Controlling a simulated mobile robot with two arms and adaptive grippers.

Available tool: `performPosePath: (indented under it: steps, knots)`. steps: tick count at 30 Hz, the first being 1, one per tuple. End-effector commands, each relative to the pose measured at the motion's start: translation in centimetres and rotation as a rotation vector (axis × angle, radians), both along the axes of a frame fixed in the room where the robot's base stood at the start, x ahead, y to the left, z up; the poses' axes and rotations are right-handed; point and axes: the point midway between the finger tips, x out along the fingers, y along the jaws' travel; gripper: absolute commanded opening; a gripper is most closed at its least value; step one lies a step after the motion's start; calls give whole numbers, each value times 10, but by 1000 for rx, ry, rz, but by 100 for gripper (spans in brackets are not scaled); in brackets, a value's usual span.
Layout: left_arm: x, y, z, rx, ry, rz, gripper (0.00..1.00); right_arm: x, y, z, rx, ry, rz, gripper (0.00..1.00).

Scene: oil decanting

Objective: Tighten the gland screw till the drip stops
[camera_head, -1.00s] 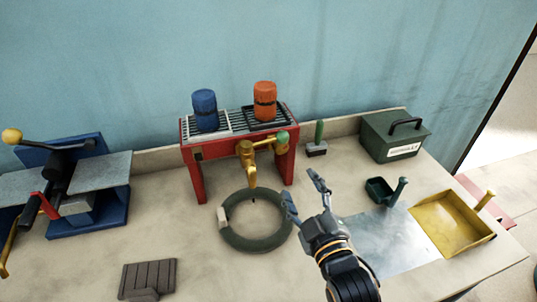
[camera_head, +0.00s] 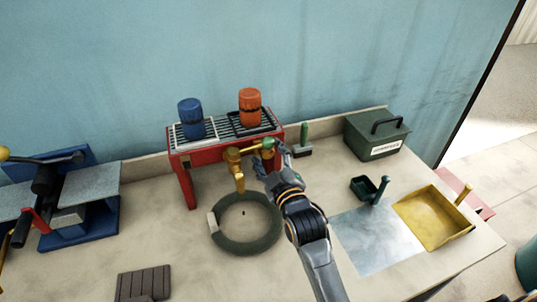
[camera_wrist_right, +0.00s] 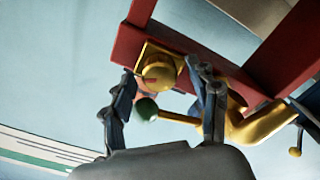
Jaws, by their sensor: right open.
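The brass tap (camera_head: 234,158) is fixed to the front of the red stand, its spout pointing down. My right gripper (camera_head: 272,152) is at the tap's right side and covers part of its handle. In the right wrist view the open fingers of my right gripper (camera_wrist_right: 166,80) stand either side of a round brass gland screw (camera_wrist_right: 160,70) with a red mark. The green handle knob (camera_wrist_right: 147,109) and its brass lever show between the fingers. Nothing is held. A small dark spot (camera_head: 243,213) lies below the spout. My left gripper is not in view.
A dark green ring (camera_head: 272,231) lies under the tap. Blue (camera_head: 190,118) and orange (camera_head: 249,106) containers stand on the red stand (camera_head: 180,181). A small brush (camera_head: 304,149), green box (camera_head: 376,136) and yellow tray (camera_head: 431,218) are to the right.

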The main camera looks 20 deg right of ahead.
Motion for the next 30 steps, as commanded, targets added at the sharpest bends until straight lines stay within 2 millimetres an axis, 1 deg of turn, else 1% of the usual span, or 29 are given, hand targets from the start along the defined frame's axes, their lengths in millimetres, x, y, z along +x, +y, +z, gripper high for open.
performPosePath:
  steps: [2,3,8,9,10,11,20,26,30]
  knots:
    - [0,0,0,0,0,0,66,0,0,0,0,0,0,60]
    - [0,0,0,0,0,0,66,0,0,0,0,0,0,56]
    - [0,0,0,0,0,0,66,0,0,0,0,0,0,23]
    - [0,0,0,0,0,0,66,0,0,0,0,0,0,15]
    - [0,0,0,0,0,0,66,0,0,0,0,0,0,9]
    - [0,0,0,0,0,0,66,0,0,0,0,0,0,5]
    - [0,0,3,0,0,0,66,-1,0,1,32,3,0,5]
    - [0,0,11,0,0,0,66,0,0,1,133,7,-1,5]
    - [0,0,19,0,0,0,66,0,0,2,244,10,-1,5]
